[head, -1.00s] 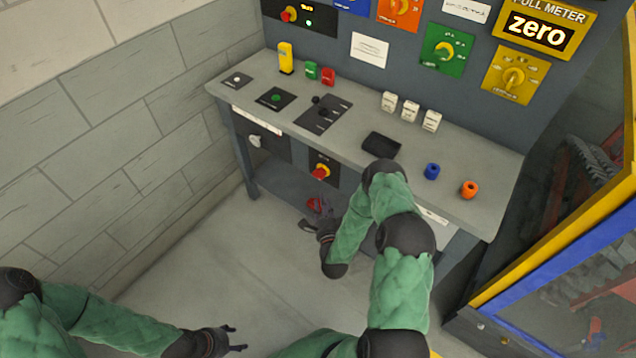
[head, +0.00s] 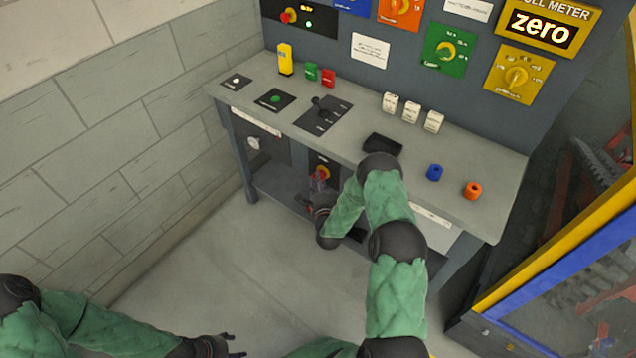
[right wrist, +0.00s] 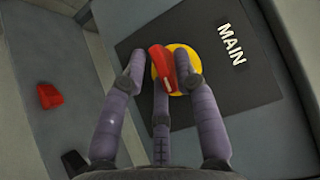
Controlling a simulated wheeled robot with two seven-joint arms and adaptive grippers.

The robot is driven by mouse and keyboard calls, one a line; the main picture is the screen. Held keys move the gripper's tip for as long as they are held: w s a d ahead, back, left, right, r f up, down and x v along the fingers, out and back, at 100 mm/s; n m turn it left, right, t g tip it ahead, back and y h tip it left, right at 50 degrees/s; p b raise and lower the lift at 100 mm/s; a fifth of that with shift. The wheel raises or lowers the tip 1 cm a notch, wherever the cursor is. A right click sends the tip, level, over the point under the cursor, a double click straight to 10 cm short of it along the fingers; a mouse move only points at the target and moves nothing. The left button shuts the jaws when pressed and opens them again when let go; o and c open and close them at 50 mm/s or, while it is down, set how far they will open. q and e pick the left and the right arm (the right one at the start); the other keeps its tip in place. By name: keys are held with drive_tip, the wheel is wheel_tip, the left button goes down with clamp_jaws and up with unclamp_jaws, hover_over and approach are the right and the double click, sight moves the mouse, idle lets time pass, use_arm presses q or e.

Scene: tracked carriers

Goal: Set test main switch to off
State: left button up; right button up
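The main switch is a red handle (right wrist: 161,68) on a yellow disc (right wrist: 189,56), set in a black panel marked MAIN (right wrist: 232,45). In the head view its yellow disc (head: 323,171) shows on the front of the bench, partly covered by my right gripper. My right gripper (head: 320,185) is directly before the switch. In the right wrist view its fingers (right wrist: 163,68) are spread, with the red handle between them; I cannot tell whether they touch it. My left gripper (head: 235,345) is open and empty, low and away from the bench.
The grey bench (head: 220,92) carries a black lever plate (head: 322,115), a blue knob (head: 434,172) and an orange knob (head: 472,190). A red object (right wrist: 49,96) lies left of the switch in the wrist view. A yellow-blue frame (head: 560,262) stands at right. The floor before the bench is clear.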

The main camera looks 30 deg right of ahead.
drive_tip(key=shift+c, duration=0.3)
clamp_jaws()
drive_tip(key=shift+r, duration=0.1)
drive_tip(key=shift+w+a+r+n+g+h+p, duration=0.1)
drive_tip(key=shift+r+n+g+h+p, duration=0.1)
drive_tip(key=shift+n+g+p, duration=1.65)
drive_tip(key=shift+w+d+r+n+g+h+p, duration=0.15)
drive_tip(key=shift+n+g+p, duration=0.95)
drive_tip(key=shift+g+p, duration=1.45)
drive_tip(key=shift+a+r+n+g+h+p, duration=0.15)
drive_tip(key=shift+r+n+g+h+p, duration=0.1)
drive_tip(key=shift+n+g+p, duration=1.6)
drive_tip(key=shift+m+g+p, duration=0.35)
drive_tip(key=shift+m+p, duration=0.05)
drive_tip(key=shift+p, duration=0.05)
